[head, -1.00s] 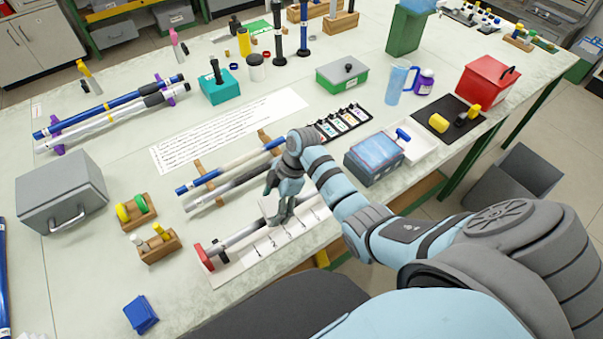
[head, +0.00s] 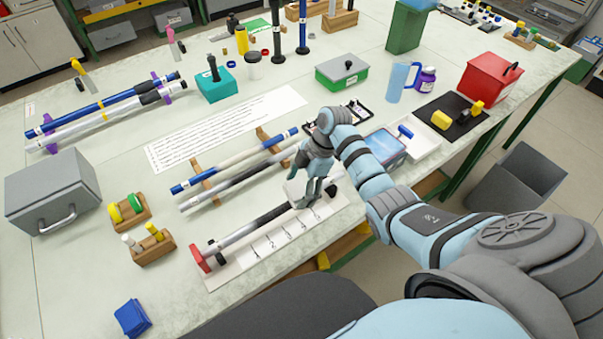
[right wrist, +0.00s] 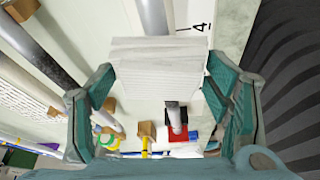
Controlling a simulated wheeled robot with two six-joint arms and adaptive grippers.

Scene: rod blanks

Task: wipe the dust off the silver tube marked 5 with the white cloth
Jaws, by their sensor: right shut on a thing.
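A silver tube (head: 240,232) lies along a pale board (head: 245,262) with numbered tick marks, its left end near a red block (head: 199,258). A darker stretch shows on it left of my gripper. I cannot read a 5 on it. My right gripper (head: 312,194) is shut on the white cloth (head: 297,188), near the tube's right part. In the right wrist view the cloth (right wrist: 160,68) is a pale folded block between the fingers (right wrist: 160,80). It covers part of the tube (right wrist: 175,115), so contact is hidden. My left gripper is out of view.
Just behind, a wooden rack (head: 207,182) holds a blue-ended tube (head: 225,172) and another silver tube (head: 222,190). A blue box (head: 385,147) and white tray (head: 415,140) stand to the right. Wooden peg blocks (head: 153,247) and a grey case (head: 52,190) stand left.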

